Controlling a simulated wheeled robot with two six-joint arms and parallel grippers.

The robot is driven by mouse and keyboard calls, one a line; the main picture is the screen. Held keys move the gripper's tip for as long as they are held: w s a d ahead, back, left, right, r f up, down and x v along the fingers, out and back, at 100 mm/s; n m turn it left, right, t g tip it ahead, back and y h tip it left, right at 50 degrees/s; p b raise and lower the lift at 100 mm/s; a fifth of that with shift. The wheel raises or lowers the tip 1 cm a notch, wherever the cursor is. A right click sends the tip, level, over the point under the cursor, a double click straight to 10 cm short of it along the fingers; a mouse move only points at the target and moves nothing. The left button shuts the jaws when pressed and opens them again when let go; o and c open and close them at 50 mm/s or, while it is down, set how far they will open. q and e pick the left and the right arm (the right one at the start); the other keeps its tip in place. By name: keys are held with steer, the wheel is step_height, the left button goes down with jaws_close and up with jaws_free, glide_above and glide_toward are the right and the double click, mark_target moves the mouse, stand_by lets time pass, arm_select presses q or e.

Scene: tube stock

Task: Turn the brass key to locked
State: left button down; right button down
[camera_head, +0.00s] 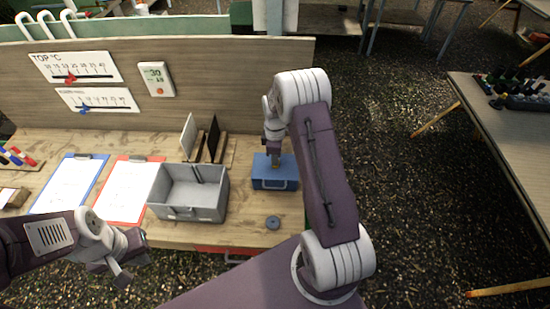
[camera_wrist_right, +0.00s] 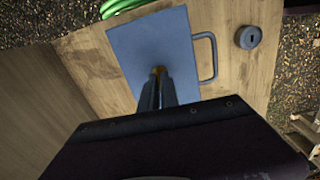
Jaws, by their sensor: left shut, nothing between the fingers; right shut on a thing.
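A blue box (camera_head: 268,182) with a handle on its near side stands on the wooden table. In the right wrist view, the top of the blue box (camera_wrist_right: 178,40) fills the middle, its handle (camera_wrist_right: 211,58) to the right. My right gripper (camera_head: 273,158) points down over the box top and is shut on the brass key (camera_wrist_right: 158,70). Only a small brass bit shows between the fingertips; the rest is hidden, so I cannot tell which way the key is turned. My left gripper (camera_head: 124,275) is shut and empty, in front of the table's near edge.
A grey open bin (camera_head: 160,203) stands left of the box, with red and blue clipboards further left. A dark round disc (camera_head: 273,222) lies near the front edge; it also shows in the right wrist view (camera_wrist_right: 248,37). Upright panels (camera_head: 214,138) stand behind the bin.

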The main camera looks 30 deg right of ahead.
steer(key=shift+r+n, duration=0.1)
steer(key=shift+n, duration=0.2)
stand_by(0.4)
steer(key=c, duration=1.6)
jaws_free()
steer(key=shift+d, duration=0.1)
steer(key=shift+r, duration=0.2)
step_height(320, 180, up, 9)
steer(key=shift+f+b, duration=0.2)
steer(key=shift+b, duration=0.75)
steer(key=shift+s, duration=0.1)
